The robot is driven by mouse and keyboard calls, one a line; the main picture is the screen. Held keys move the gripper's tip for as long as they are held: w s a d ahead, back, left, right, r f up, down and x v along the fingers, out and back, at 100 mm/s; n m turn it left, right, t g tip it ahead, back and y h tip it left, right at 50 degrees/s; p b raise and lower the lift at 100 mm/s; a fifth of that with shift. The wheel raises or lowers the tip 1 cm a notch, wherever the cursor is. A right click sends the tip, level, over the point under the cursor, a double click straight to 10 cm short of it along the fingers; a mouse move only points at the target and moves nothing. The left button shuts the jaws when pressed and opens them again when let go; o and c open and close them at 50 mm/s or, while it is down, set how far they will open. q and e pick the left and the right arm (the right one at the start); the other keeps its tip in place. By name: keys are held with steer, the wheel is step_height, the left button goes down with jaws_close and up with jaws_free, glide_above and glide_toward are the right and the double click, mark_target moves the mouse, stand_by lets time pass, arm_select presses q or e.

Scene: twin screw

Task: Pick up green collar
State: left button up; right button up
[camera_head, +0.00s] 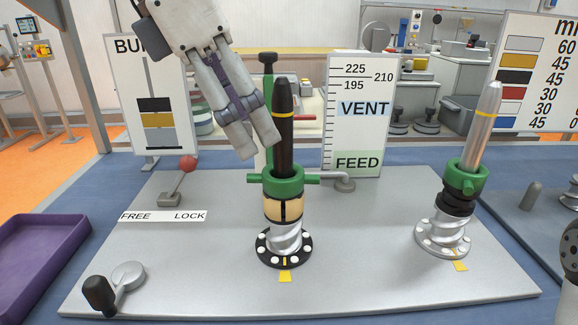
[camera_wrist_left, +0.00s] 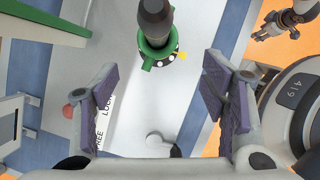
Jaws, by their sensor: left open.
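A green collar (camera_head: 285,183) with side handles sits around a dark pointed rod (camera_head: 283,135) with a yellow band, above a tan-and-black ring. A second green collar (camera_head: 467,184) sits around a silver rod (camera_head: 484,125) on the right. My left gripper (camera_head: 252,150) is open and empty, close to the upper left of the dark rod and above its collar. In the left wrist view the dark rod (camera_wrist_left: 155,18) and part of its green collar (camera_wrist_left: 148,57) show beyond the spread fingers (camera_wrist_left: 160,75). My right gripper (camera_wrist_left: 276,24) shows small at the top right of that view.
A grey plate (camera_head: 350,270) carries both screw posts. A red-knobbed lever (camera_head: 188,164) and a black-handled crank (camera_head: 103,294) stand left. A green post (camera_head: 268,95) and a VENT/FEED board (camera_head: 357,115) stand behind. A purple tray (camera_head: 40,260) lies far left.

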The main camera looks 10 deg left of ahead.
mark_target(276, 166)
arm_select(q)
steer(key=x, duration=0.8)
steer(key=shift+w+d, duration=0.25)
steer(key=shift+w, duration=0.1)
steer(key=c, duration=1.4)
